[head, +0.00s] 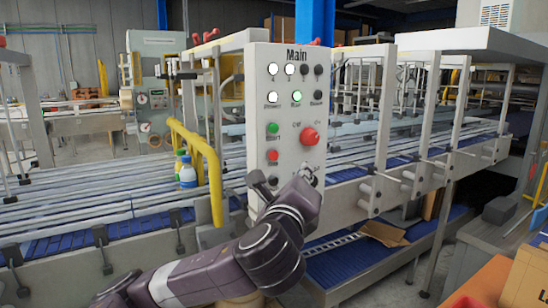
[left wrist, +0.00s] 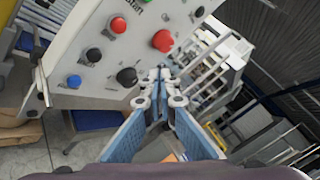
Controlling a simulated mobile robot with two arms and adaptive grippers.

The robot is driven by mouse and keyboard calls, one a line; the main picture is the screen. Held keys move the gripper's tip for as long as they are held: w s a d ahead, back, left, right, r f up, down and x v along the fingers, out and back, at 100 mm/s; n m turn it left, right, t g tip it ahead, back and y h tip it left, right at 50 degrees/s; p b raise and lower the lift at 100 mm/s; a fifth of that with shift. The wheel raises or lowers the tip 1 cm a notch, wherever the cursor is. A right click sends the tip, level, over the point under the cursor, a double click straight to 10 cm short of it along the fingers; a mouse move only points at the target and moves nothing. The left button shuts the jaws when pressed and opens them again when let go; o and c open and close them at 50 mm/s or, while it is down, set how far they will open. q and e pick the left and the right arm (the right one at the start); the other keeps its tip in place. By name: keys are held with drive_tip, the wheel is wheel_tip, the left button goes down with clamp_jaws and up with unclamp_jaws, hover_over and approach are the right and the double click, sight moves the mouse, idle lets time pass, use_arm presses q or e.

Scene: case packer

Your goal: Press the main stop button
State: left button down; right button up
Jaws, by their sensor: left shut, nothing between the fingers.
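The panel marked "Main" (head: 292,105) is a light upright box beside the conveyor. A small red button (head: 272,155) sits low on its left side, under a green button (head: 273,128); the small lettering is blurred. A larger red mushroom button (head: 309,136) is to the right. In the left wrist view the small red button (left wrist: 118,25) and the mushroom button (left wrist: 163,41) both show. My left gripper (head: 310,172) is shut and empty, in front of the panel's lower right, below the mushroom button. I cannot tell whether its tips (left wrist: 160,76) touch the panel.
A black knob (left wrist: 127,77) and a blue button (left wrist: 73,81) lie low on the panel near my fingers. A yellow rail (head: 213,170) stands left of the panel. Bottles (head: 187,172) stand on the conveyor. A cardboard box (head: 527,275) is at lower right.

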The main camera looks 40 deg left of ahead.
sight(274, 156)
use_arm(q)
drive_tip(key=shift+w+a, duration=0.1)
use_arm(e)
drive_tip(key=shift+a, duration=0.15)
use_arm(q)
drive_tip(key=shift+w+a+b, duration=0.55)
drive_tip(key=shift+a, duration=0.8)
drive_tip(key=shift+w+a+b, duration=0.5)
drive_tip(key=shift+w+a, duration=0.05)
drive_tip(key=shift+a, duration=0.8)
drive_tip(key=shift+w+a+b, duration=0.55)
drive_tip(key=shift+a, duration=0.8)
use_arm(e)
drive_tip(key=shift+f, duration=1.55)
drive_tip(key=shift+a, duration=0.3)
use_arm(q)
drive_tip(key=shift+a, duration=0.1)
drive_tip(key=shift+w+a, duration=0.15)
drive_tip(key=shift+a, duration=0.15)
use_arm(e)
drive_tip(key=shift+r, duration=0.15)
